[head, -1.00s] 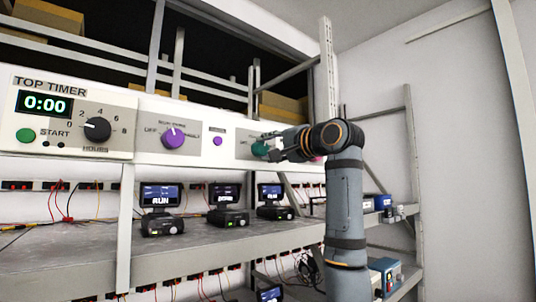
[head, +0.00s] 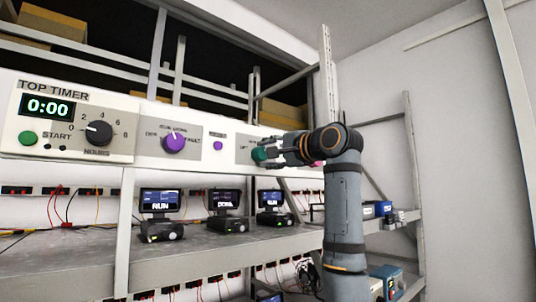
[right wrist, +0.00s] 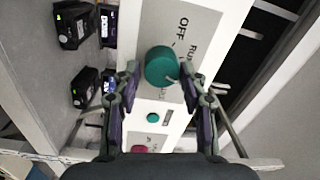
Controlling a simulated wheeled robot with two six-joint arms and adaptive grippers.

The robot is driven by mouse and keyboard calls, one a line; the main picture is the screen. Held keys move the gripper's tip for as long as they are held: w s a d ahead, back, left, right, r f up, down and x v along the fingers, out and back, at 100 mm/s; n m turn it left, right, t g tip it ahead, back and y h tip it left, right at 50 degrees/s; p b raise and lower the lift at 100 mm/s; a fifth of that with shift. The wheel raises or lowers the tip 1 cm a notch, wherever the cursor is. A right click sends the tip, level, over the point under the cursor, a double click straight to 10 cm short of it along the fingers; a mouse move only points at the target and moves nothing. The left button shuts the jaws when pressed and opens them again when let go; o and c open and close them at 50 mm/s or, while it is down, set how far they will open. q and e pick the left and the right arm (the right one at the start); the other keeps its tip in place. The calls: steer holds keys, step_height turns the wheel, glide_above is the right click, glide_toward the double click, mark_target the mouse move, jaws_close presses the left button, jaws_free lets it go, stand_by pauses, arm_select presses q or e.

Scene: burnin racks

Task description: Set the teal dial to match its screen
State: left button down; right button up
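The teal dial (head: 259,154) is a round knob on the white panel, right of the purple dial. In the right wrist view the teal dial (right wrist: 160,66) sits between my fingers, with OFF and a partly hidden RUN label beside it. My right gripper (right wrist: 160,78) is open, one finger on each side of the dial, with a small gap showing. In the head view my right gripper (head: 270,152) overlaps the dial's right side. Three small screens stand on the shelf below: the left (head: 160,199) and right screens (head: 271,195) read RUN; the middle screen (head: 223,199) is hard to read.
A purple dial (head: 174,143) and a small purple button (head: 218,146) are left of the teal dial. A teal button (right wrist: 153,118) and a pink knob (right wrist: 140,148) lie nearer my wrist. The timer (head: 48,107) reads 0:00. Open space lies right of the rack.

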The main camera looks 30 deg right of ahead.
steer(key=shift+o, duration=1.2)
steer(key=shift+s+r, duration=0.1)
steer(key=shift+s, duration=0.05)
steer(key=s, duration=1.1)
steer(key=shift+s+d+f, duration=0.3)
steer(key=shift+s+d, duration=0.05)
steer(key=shift+d, duration=0.1)
steer(key=shift+d, duration=0.1)
